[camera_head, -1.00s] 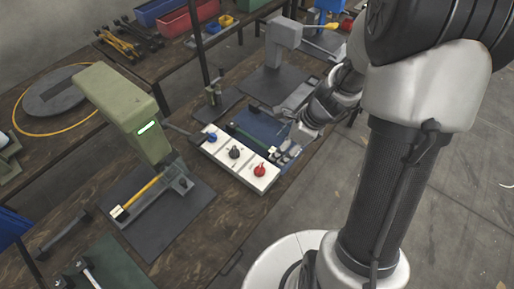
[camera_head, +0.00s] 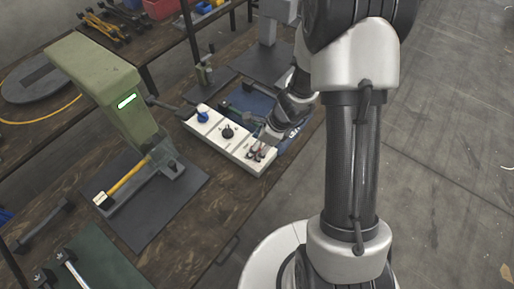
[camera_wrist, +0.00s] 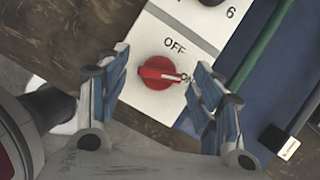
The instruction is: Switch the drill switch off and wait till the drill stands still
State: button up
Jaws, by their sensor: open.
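The red switch knob (camera_wrist: 158,72) sits on a white control panel (camera_wrist: 152,27) in the wrist view. Its pale pointer line points right, at the "ON" label, which is partly hidden by a finger; "OFF" is printed above the knob. My gripper (camera_wrist: 160,68) is open, with one blue-padded finger on each side of the knob; I cannot tell whether either touches it. In the head view my gripper (camera_head: 266,141) is over the red-knob end of the panel (camera_head: 239,153) and mostly hides the knob. The drill itself cannot be clearly identified.
A blue knob (camera_head: 203,115) and a black knob (camera_head: 227,131) are on the same panel. A green rod (camera_wrist: 265,45) lies beside the panel on a blue mat.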

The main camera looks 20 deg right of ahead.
jog(key=shift+f, duration=0.1)
jog(key=shift+c, duration=0.2)
jog(key=c, duration=1)
jog(key=shift+n+p, duration=0.4)
jog(key=n+g+p, duration=0.1)
jog(key=n+p, duration=0.1)
jog(key=shift+w+n+y, duration=0.15)
jog(key=shift+n+y, duration=0.15)
jog(key=shift+n, duration=0.1)
jog(key=n+g+p, duration=0.1)
jog(key=n+p, duration=0.1)
jog(key=n, duration=0.1)
jog(key=shift+w+n+g, duration=0.1)
jog(key=shift+n+g, duration=0.2)
jog(key=n+g+p, duration=0.1)
jog(key=n, duration=0.2)
jog(key=shift+n, duration=0.3)
jog(key=shift+w+a+n+g+p, duration=0.15)
jog(key=shift+n+g+p, duration=0.4)
jog(key=shift+n, duration=0.95)
jog(key=shift+g, duration=0.25)
